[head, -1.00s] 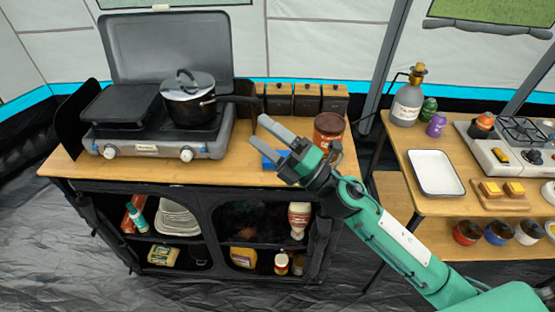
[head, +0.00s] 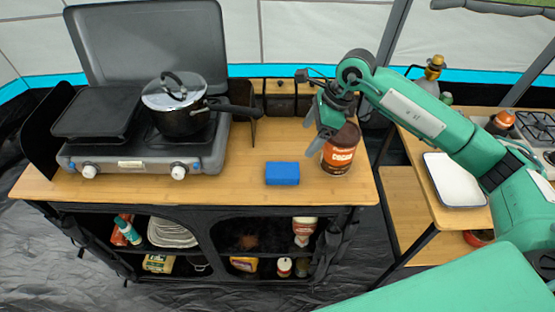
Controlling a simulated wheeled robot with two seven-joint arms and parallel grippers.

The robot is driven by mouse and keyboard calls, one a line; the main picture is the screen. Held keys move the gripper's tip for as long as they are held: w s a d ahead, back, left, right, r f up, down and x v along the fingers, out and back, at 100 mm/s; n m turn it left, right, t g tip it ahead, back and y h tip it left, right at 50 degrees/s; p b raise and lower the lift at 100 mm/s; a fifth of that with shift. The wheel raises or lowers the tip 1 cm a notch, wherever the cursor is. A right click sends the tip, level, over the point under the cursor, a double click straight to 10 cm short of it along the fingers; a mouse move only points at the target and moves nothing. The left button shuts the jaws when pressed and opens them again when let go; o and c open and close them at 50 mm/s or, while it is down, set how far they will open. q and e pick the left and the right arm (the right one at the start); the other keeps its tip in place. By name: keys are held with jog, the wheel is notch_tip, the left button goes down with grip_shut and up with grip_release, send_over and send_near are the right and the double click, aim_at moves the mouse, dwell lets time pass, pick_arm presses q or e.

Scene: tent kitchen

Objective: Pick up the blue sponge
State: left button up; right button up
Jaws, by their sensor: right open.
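The blue sponge (head: 282,174) lies flat on the wooden countertop (head: 215,188), near its front edge and right of the stove. Nothing touches it, and it is in full view. My right gripper (head: 317,138) points down, above and to the right of the sponge, in front of the brown canister. It is open, apart from the sponge, and nothing shows between its fingers. My left gripper is not in the head view.
A brown canister (head: 341,158) stands just right of the sponge, close by my right gripper. A lidded pot (head: 183,108) sits on the camping stove (head: 145,158), its handle reaching right. Dark containers (head: 282,98) line the back. Counter left of the sponge is clear.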

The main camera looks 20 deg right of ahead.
jog(key=p, duration=0.2)
send_near(286, 170)
jog(key=f, duration=0.1)
jog(key=w+f, duration=0.1)
jog(key=shift+a+f, duration=0.1)
jog(key=shift+f, duration=0.2)
jog(key=shift+s+a+f+p, duration=0.1)
jog(key=shift+a+f+p, duration=0.25)
jog(key=shift+f, duration=0.25)
jog(key=shift+s+a+f+p, duration=0.1)
jog(key=shift+a+f+p, duration=0.1)
jog(key=shift+a+f, duration=0.3)
jog(key=p+x, duration=0.1)
jog(key=x, duration=0.2)
jog(key=shift+a+f, duration=0.1)
jog(key=shift+f, duration=0.4)
jog(key=c, duration=0.9)
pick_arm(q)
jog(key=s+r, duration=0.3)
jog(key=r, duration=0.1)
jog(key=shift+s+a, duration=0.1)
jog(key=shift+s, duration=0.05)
pick_arm(e)
jog(key=shift+c, duration=1.1)
